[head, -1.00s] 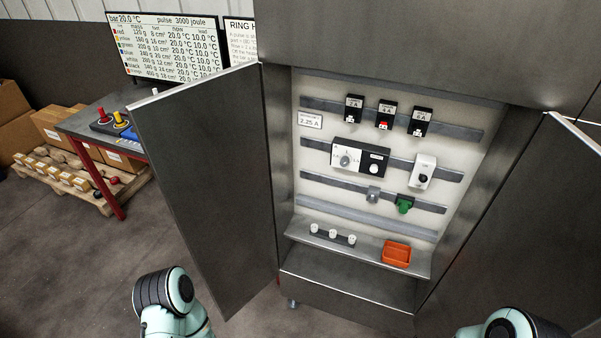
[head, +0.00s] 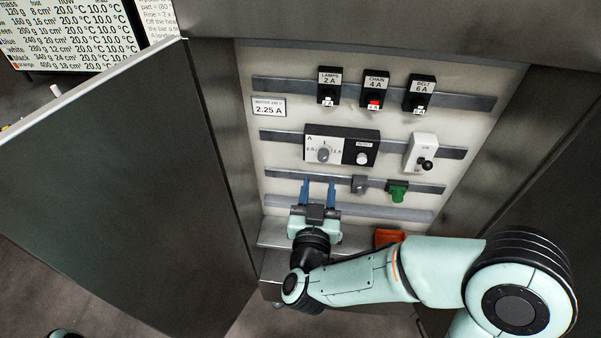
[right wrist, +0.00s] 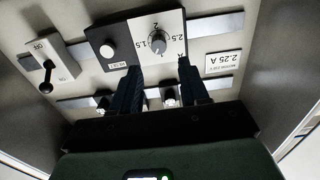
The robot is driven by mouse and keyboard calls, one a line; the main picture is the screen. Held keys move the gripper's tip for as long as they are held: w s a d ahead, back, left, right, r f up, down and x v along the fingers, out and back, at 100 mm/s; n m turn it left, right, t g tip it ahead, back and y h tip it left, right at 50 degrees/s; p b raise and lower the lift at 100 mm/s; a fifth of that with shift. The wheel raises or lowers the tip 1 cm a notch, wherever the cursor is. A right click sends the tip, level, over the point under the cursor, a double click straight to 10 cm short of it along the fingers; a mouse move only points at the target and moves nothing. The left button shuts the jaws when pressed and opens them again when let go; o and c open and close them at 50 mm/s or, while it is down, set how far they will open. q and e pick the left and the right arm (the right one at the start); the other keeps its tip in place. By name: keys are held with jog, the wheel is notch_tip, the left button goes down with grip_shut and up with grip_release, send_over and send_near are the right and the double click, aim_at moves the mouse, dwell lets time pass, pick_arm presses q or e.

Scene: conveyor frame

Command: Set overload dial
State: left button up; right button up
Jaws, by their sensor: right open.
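The overload dial (head: 324,154) is a grey round knob on the white half of a black-and-white unit, on the cabinet's second rail. In the right wrist view, the dial (right wrist: 158,42) shows turned over, with 1.5, 2 and 2.5 around it. Its exact setting is too small to read surely. My right gripper (head: 318,183) is open and empty, its two blue fingers pointing up just below the dial. In the right wrist view its fingers (right wrist: 157,75) lie left and right of the dial's line, apart from it. My left gripper is out of view.
A plate reading 2.25 A (head: 268,106) is at the upper left. A reset button (head: 362,158) sits beside the dial. An open cabinet door (head: 110,170) stands left.

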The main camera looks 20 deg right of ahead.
aim_at(323, 160)
jog(key=shift+w+d, duration=0.45)
jog(key=shift+d, duration=0.05)
jog(key=x, duration=0.7)
jog(key=shift+w, duration=0.2)
jog(key=shift+c, duration=0.3)
jog(key=c, duration=0.6)
jog(key=shift+o, duration=0.3)
jog(key=m, duration=0.4)
jog(key=shift+m, duration=0.4)
jog(key=m, duration=1.3)
jog(key=shift+m, duration=0.4)
jog(key=m, duration=1)
jog(key=shift+f, duration=0.1)
jog(key=m, duration=0.3)
jog(key=shift+m, duration=0.3)
jog(key=m, duration=0.5)
jog(key=shift+s, duration=0.1)
jog(key=o, duration=0.5)
jog(key=shift+c, duration=0.2)
jog(key=o, duration=0.4)
